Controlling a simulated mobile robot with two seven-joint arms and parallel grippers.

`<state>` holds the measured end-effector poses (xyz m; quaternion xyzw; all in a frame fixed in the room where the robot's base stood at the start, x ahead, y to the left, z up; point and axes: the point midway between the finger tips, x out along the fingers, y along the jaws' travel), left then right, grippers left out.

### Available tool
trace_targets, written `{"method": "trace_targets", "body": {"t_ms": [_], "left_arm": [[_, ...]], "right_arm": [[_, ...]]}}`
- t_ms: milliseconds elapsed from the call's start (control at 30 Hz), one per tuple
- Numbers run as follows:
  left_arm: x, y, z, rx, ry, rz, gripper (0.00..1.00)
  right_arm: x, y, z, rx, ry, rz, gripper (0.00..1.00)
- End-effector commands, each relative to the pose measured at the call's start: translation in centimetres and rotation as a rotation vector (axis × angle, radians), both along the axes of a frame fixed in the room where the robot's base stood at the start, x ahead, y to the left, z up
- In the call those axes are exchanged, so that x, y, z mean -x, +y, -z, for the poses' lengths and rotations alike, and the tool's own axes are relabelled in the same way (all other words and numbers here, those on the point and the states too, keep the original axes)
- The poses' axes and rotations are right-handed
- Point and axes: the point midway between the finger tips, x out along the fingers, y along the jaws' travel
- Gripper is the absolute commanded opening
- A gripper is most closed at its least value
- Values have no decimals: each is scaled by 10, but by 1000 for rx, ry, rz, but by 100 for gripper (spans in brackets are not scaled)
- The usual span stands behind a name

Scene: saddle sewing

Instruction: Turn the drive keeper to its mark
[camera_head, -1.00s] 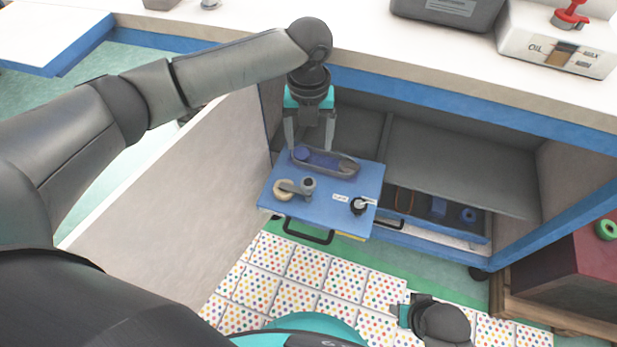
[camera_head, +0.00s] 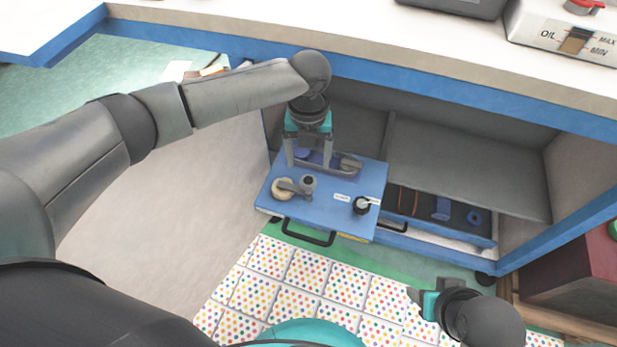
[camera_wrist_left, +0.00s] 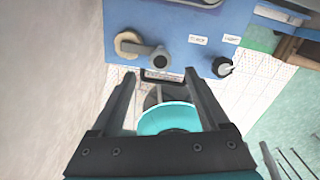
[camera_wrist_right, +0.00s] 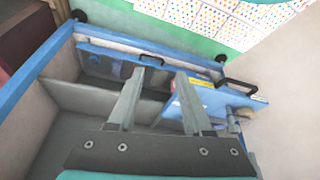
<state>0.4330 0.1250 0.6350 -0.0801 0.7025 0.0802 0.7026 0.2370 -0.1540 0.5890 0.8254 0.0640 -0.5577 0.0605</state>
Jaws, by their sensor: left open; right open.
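A blue pull-out panel (camera_head: 325,210) stands out from the cabinet under the bench. On its right side is a black knob with a pale pointer (camera_head: 361,205), apparently the drive keeper, beside a small white label (camera_head: 342,197) too small to read. The knob also shows in the left wrist view (camera_wrist_left: 222,66). My left gripper (camera_head: 308,165) is open and empty, pointing down over the panel's back part, left of and behind the knob. My right gripper (camera_head: 418,298) is open and empty, well to the right and in front of the panel.
A cream wheel (camera_head: 283,189) and a grey post with lever (camera_head: 307,184) stand on the panel's left. A dark tray (camera_head: 345,164) lies at its back. A black handle (camera_head: 308,237) is in front. An open drawer (camera_head: 440,212) is on the right.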

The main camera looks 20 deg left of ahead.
Motion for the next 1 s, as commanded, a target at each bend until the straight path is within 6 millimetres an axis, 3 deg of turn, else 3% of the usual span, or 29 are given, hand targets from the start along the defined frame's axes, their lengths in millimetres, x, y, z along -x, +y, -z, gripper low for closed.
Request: {"method": "trace_targets", "body": {"t_ms": [167,367,700,1000], "left_arm": [[0,0,21,-1,1,-1,79],[1,0,47,-2,1,0,79],[0,0,62,-1,1,0,79],[0,0,68,-1,0,0,79]], "right_arm": [[1,0,-19,-4,-32,1,50],[-16,18,-22,-58,-175,-31,50],[-36,40,-20,-131,-339,-61,50],[-42,49,-22,-161,-404,-70,50]]}}
